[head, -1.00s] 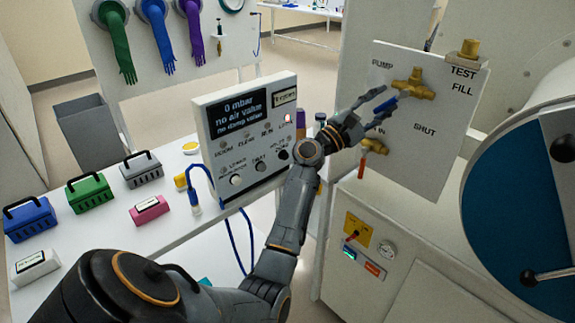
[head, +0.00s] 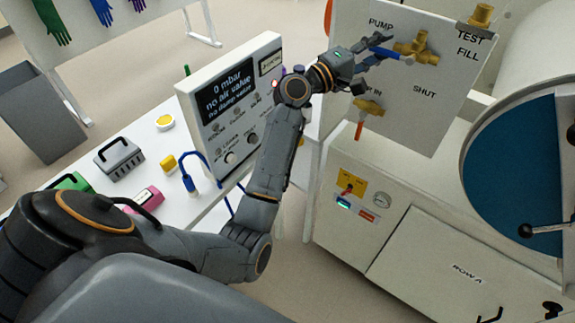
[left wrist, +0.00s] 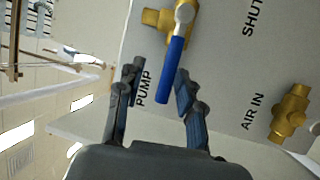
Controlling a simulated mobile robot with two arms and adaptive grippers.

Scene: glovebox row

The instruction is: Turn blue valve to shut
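The blue valve is a brass body (head: 416,48) with a blue lever (head: 386,53), on the white panel (head: 420,118). Its lever points left, just under the PUMP label, away from SHUT lower right. My left gripper (head: 370,53) is at the lever's free end, coming from the left. In the left wrist view, the blue lever (left wrist: 172,68) reaches down between the spread fingers of my left gripper (left wrist: 159,76). The lever is closer to the right finger; I cannot tell whether they touch. My right gripper is not in view.
A second brass valve (head: 368,107) with an orange lever sits below left, by AIR IN. A brass fitting (head: 482,14) is at the panel's top right. A display box (head: 232,100) stands left of my forearm. The blue round door (head: 515,175) is at right.

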